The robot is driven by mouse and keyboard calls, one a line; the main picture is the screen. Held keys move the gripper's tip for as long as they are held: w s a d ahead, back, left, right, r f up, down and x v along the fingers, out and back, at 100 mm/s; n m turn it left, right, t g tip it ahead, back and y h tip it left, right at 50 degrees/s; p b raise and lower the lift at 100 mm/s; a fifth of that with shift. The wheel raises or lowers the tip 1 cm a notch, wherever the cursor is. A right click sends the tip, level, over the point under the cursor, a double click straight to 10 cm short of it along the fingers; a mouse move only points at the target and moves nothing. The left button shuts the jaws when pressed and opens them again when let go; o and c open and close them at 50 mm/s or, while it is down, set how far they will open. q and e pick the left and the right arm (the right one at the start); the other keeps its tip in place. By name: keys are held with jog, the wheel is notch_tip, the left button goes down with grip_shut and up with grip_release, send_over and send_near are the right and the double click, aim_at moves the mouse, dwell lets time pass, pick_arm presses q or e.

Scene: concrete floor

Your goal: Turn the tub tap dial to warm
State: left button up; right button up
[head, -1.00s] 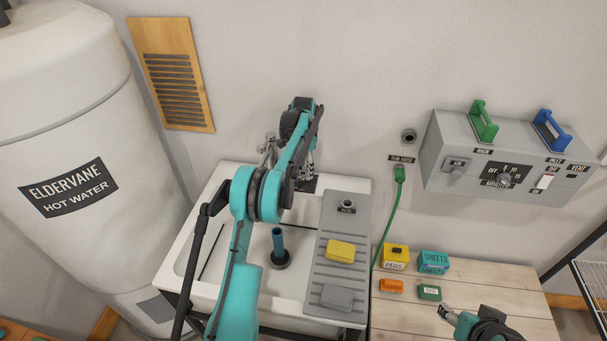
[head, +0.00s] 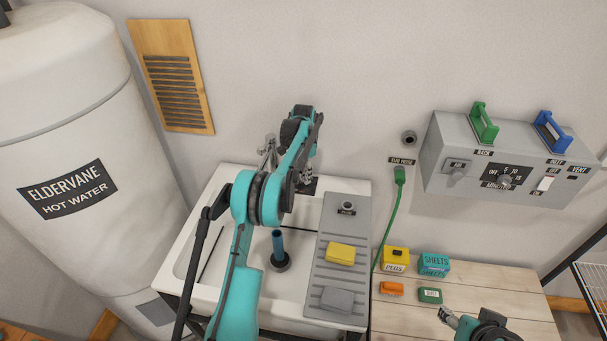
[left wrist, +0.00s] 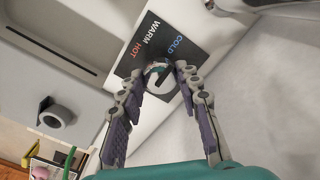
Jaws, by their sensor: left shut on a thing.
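The tub tap dial (left wrist: 160,80) is a small round knob on a dark plate (left wrist: 138,61) marked COLD, WARM and HOT in the left wrist view. My left gripper (left wrist: 162,68) has one finger on each side of the dial and is shut on it. The fingers and the angle hide where the dial points. In the head view my left gripper (head: 304,180) is at the back of the white tub (head: 222,262), mostly behind my arm, which hides the dial. My right gripper (head: 447,315) is low over the wooden table; its jaw gap is unclear.
A metal tap (head: 268,150) stands just left of my left gripper. A grey drainboard (head: 345,222) holds a yellow sponge (head: 341,252). Several small boxes lie on the wooden table (head: 480,290). A grey control box (head: 500,165) hangs on the wall at right.

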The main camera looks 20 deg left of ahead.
pick_arm(q)
jog(key=n+p, duration=0.1)
jog(key=n, duration=0.3)
jog(key=shift+n+p, duration=0.45)
jog(key=shift+n, duration=1.75)
jog(key=o, duration=1.2)
jog(key=shift+c, duration=0.2)
notch_tip(320, 180, up, 12)
